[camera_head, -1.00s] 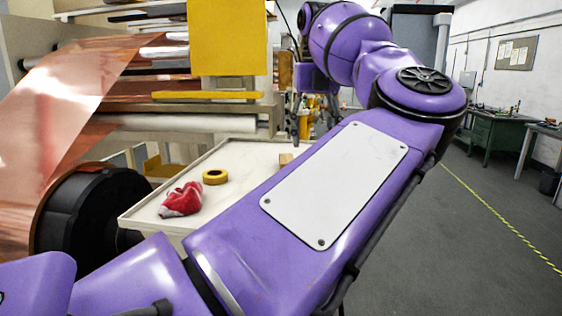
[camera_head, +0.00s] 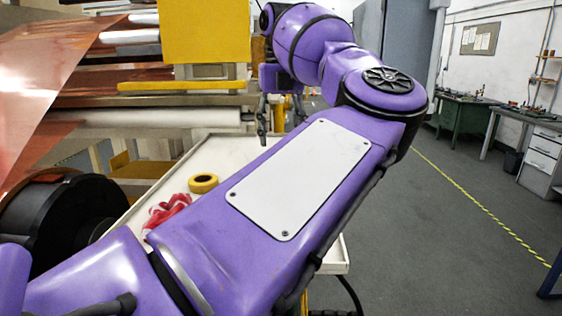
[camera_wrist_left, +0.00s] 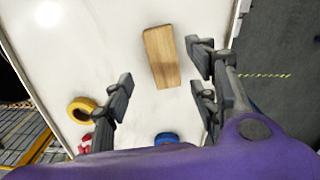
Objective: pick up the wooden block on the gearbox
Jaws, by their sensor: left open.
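The wooden block (camera_wrist_left: 161,57) is a light brown oblong lying flat on a white tray-like table top (camera_wrist_left: 110,40) in the left wrist view. No gearbox can be made out under it. My left gripper (camera_wrist_left: 160,88) is open and empty, with its fingers to the left and right of the block's near end in the picture; contact is not evident. In the head view my left gripper (camera_head: 270,122) hangs at the far end of the purple arm, over the table's far part. The arm hides the block there. My right gripper is not in view.
A blue ring (camera_wrist_left: 167,138) shows in the wrist view. The copper foil machine (camera_head: 190,118) stands behind and left. Open grey floor (camera_head: 440,250) lies to the right.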

